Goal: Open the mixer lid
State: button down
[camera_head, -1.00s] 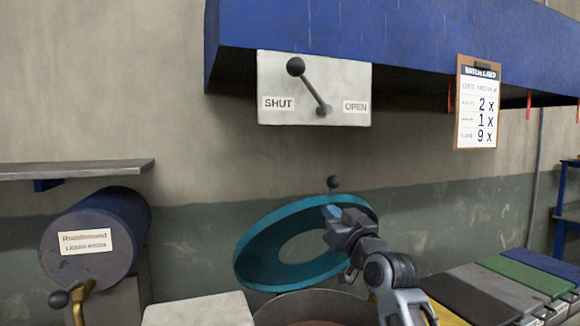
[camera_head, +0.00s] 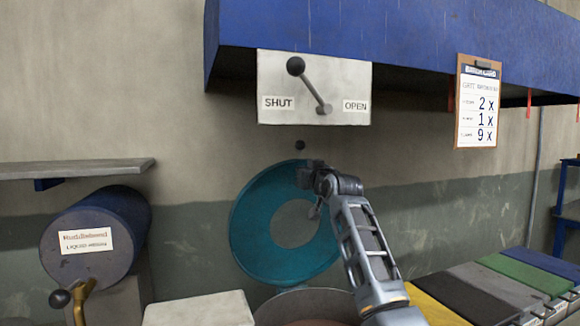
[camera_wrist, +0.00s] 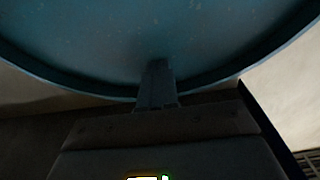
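The mixer lid (camera_head: 252,225) is a teal ring with a round hole in its middle. It stands nearly upright above the mixer bowl (camera_head: 290,297), whose rim shows at the bottom of the head view. A dark round knob (camera_head: 300,145) shows just above the lid's top edge. My gripper (camera_head: 305,175) is at the lid's upper right, in front of its face. In the wrist view, the lid (camera_wrist: 90,45) fills the top, and my gripper's fingers (camera_wrist: 157,80) are together against or very near it. I cannot tell whether they touch.
A lever on a white plate (camera_head: 275,85) leans to the SHUT side, under a blue beam (camera_head: 400,40). A blue drum (camera_head: 85,240) and a brass tap (camera_head: 80,295) are at left. A batch card (camera_head: 478,105) hangs at right, above several coloured bins (camera_head: 530,275).

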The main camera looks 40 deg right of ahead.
jog(key=x, duration=0.8)
jog(key=shift+w+r+g+b, duration=0.15)
jog(key=shift+w+g+b, duration=0.2)
jog(key=shift+w+g, duration=0.05)
jog(key=shift+s+d, duration=0.1)
jog(key=v, duration=0.8)
jog(key=shift+s+p, duration=0.4)
